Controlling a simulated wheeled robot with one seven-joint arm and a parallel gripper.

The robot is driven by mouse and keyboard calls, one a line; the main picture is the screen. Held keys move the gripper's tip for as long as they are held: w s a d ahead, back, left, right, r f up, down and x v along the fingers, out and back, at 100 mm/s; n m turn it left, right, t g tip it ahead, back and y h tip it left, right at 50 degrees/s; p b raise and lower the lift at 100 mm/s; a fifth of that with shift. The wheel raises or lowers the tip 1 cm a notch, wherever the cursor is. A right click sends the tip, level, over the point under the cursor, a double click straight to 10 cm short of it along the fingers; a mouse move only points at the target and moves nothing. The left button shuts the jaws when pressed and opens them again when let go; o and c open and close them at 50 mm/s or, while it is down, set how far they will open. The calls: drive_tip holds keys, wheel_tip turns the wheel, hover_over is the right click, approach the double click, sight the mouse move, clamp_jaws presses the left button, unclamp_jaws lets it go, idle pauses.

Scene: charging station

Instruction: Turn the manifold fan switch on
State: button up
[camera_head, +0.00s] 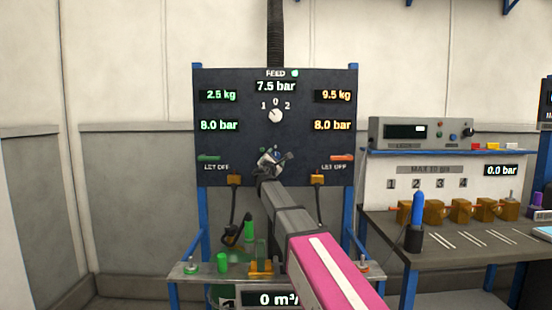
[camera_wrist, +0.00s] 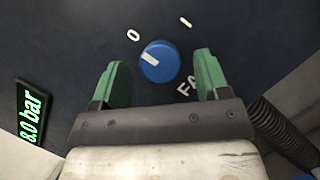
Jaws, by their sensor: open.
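The manifold fan switch is a round blue knob (camera_wrist: 160,62) on the dark panel (camera_head: 235,105). Its white mark points up-left toward the "0" label; the "I" label is up-right. A label starting "FA" is partly hidden by my right finger. My gripper (camera_wrist: 161,59) is open, with one green finger on each side of the knob and visible gaps to it. I cannot tell how far the fingertips stand from the panel. In the head view my gripper (camera_head: 271,158) is in front of the panel's lower middle and mostly hides the knob.
Above is a white selector dial (camera_head: 275,115) marked 1, 0, 2. A "LET OFF" lever is on each side, green (camera_head: 208,158) and orange (camera_head: 342,157). A black corrugated hose (camera_wrist: 280,130) is right of my gripper. A bench (camera_head: 470,235) with brass blocks stands at right.

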drive_tip(key=shift+x, duration=1.15)
drive_tip(key=c, duration=0.9)
drive_tip(key=shift+c, duration=0.2)
